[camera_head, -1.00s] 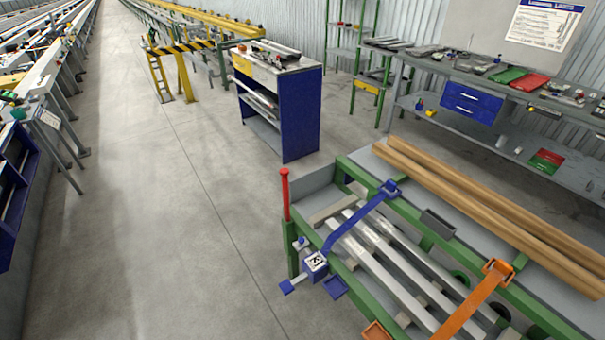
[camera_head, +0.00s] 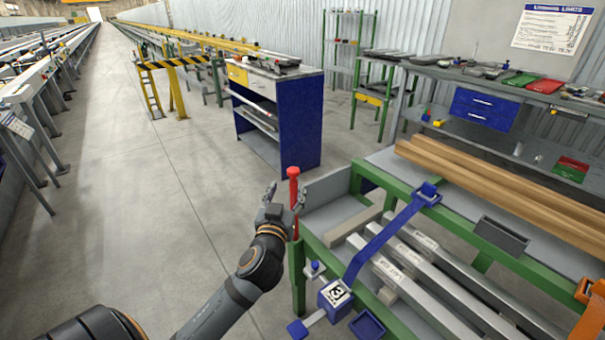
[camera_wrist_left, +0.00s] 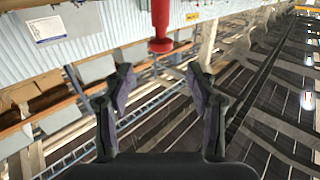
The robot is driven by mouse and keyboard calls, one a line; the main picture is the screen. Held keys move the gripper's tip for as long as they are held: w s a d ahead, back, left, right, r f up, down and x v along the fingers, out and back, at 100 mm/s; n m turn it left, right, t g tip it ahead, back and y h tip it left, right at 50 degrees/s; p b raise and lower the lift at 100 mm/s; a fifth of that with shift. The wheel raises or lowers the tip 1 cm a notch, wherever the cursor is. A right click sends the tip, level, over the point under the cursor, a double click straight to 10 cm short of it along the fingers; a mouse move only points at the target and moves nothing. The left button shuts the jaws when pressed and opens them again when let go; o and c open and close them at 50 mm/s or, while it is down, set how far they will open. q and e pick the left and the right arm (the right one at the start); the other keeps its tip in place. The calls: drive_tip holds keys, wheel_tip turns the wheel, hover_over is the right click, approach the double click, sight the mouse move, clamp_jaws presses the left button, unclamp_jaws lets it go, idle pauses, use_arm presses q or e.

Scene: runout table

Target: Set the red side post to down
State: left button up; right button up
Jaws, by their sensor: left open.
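The red side post (camera_head: 294,185) stands upright at the near left corner of the green-framed runout table (camera_head: 298,275), its knobbed head raised above the frame. My left gripper (camera_head: 286,190) is open at the post, with its fingers around or just beside the upper part; the head view does not settle which. In the left wrist view the red post (camera_wrist_left: 160,22) enters from the top edge, its head lying beyond my open fingertips (camera_wrist_left: 158,72), roughly centred between them, with no visible contact. My right gripper is not in view.
A blue strap arm (camera_head: 385,240) crosses the table above several metal bars (camera_head: 430,270), with a numbered box (camera_head: 336,294) at its near end. Wooden beams (camera_head: 500,180) lie behind. A blue cabinet (camera_head: 295,125) stands beyond the post. The floor to the left is clear.

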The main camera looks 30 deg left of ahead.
sight(292, 175)
use_arm(q)
drive_tip(key=p+x, duration=0.1)
drive_tip(key=x, duration=0.9)
drive_tip(key=shift+s, duration=0.1)
clamp_jaws()
drive_tip(key=shift+f, duration=0.1)
